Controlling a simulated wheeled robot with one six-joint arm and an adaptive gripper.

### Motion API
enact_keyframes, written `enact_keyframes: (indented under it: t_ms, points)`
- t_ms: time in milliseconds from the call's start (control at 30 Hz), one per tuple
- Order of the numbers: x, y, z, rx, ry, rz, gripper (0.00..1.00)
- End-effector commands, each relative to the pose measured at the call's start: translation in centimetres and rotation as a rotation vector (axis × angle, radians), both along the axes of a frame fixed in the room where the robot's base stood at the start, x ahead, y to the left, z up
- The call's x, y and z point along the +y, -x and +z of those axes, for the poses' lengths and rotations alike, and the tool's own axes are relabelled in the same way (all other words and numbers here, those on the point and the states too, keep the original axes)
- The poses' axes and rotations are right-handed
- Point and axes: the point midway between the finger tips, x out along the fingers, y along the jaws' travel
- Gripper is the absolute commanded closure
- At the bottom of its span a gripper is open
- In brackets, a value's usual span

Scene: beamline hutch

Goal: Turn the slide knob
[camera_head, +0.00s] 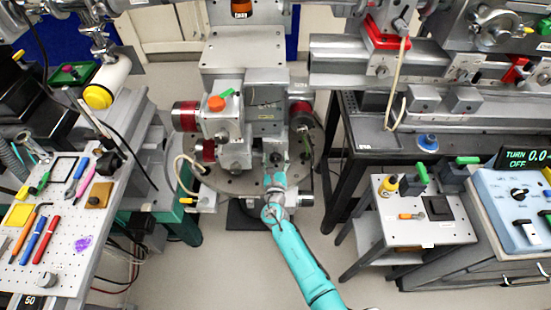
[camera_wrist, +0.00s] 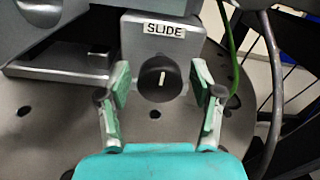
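The slide knob (camera_wrist: 160,79) is a round black knob with a white pointer line that stands nearly upright. It sits on the front of a grey block under a white label reading SLIDE (camera_wrist: 165,28). My gripper (camera_wrist: 161,92) is open in the wrist view, with one green-padded finger on each side of the knob. Gaps show between the pads and the knob, so they look apart from it. In the head view my gripper (camera_head: 275,162) reaches the lower front of the central grey instrument (camera_head: 265,105), and the knob is hard to make out there.
A round plate (camera_wrist: 60,125) with holes lies below the knob. A grey cable (camera_wrist: 272,80) and a green wire (camera_wrist: 232,45) hang at its right. In the head view, a tool-covered pegboard table (camera_head: 110,200) stands left, and a small side table (camera_head: 445,232) and control box (camera_head: 505,205) stand right.

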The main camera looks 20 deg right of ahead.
Motion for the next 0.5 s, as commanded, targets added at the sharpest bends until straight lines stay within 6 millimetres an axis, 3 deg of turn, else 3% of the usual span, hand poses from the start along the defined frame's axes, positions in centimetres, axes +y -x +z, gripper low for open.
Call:
enact_keyframes:
  t_ms: [33,200,500]
  points:
    - [0.01,0.01,0.0,0.0,0.0,0.0,0.52]
    - [0.02,0.01,0.02,0.0,0.0,0.0,0.92]
    - [0.02,0.0,0.03,-0.009,-0.029,0.0,0.92]
